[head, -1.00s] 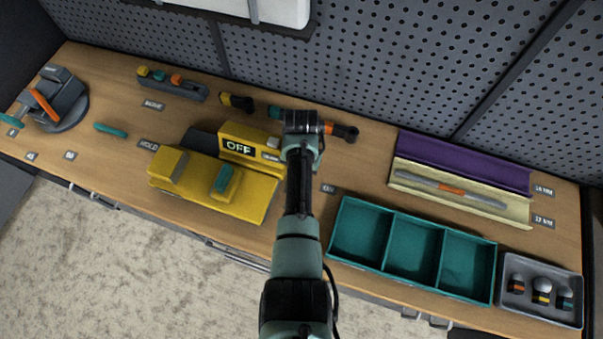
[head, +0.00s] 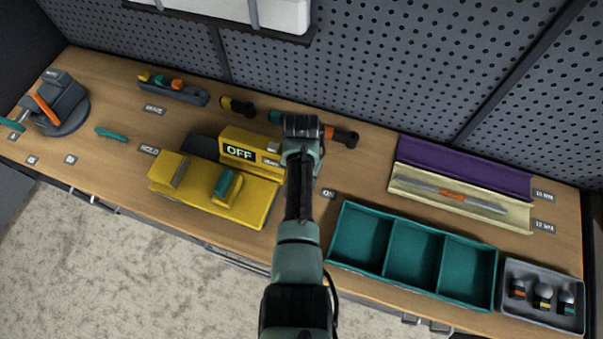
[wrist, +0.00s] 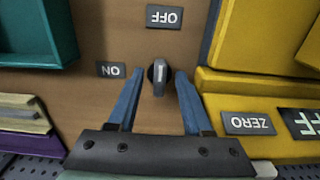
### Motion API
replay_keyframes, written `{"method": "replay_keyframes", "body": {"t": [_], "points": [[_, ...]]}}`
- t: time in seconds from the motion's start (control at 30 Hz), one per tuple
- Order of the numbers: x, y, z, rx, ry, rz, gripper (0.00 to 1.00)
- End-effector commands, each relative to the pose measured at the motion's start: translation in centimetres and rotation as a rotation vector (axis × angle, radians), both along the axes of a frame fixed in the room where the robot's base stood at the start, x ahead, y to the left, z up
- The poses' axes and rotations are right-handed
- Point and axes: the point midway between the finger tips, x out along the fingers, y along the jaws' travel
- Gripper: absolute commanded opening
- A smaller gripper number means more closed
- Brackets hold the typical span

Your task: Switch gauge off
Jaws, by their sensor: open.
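The yellow gauge (head: 235,205) stands left of my arm in the head view. Its display (head: 238,152) reads OFF. In the wrist view a small dark round switch with a grey raised bar (wrist: 159,77) sits on the wooden bench. Its bar lies lengthwise in the picture, in line with the OFF label (wrist: 165,16). The ON label (wrist: 111,70) is to its left. My gripper (wrist: 158,80) is open, with its blue fingers on either side of the switch; I cannot tell whether they touch it. My arm hides the switch in the head view.
The gauge body (wrist: 262,95) stands close to the right finger in the wrist view. A teal divided tray (head: 385,270) and a cream trough (head: 505,213) lie right of my arm. A perforated wall (head: 400,70) closes the back.

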Motion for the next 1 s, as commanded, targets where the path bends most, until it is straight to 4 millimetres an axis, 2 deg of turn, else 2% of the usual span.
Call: {"method": "replay_keyframes", "body": {"t": [0.17,0.5,0.7,0.83,1.0], "points": [[0.1,0.0,1.6,0.0,-0.003,0.001,0.5],[0.1,0.0,8.3,0.0,-0.006,0.001,0.5],[0.1,0.0,11.6,0.001,-0.004,0.0,0.5],[0.1,0.0,12.6,0.0,-0.002,0.0,0.5],[0.0,0.0,12.9,0.0,-0.002,0.0,0.5]]}}
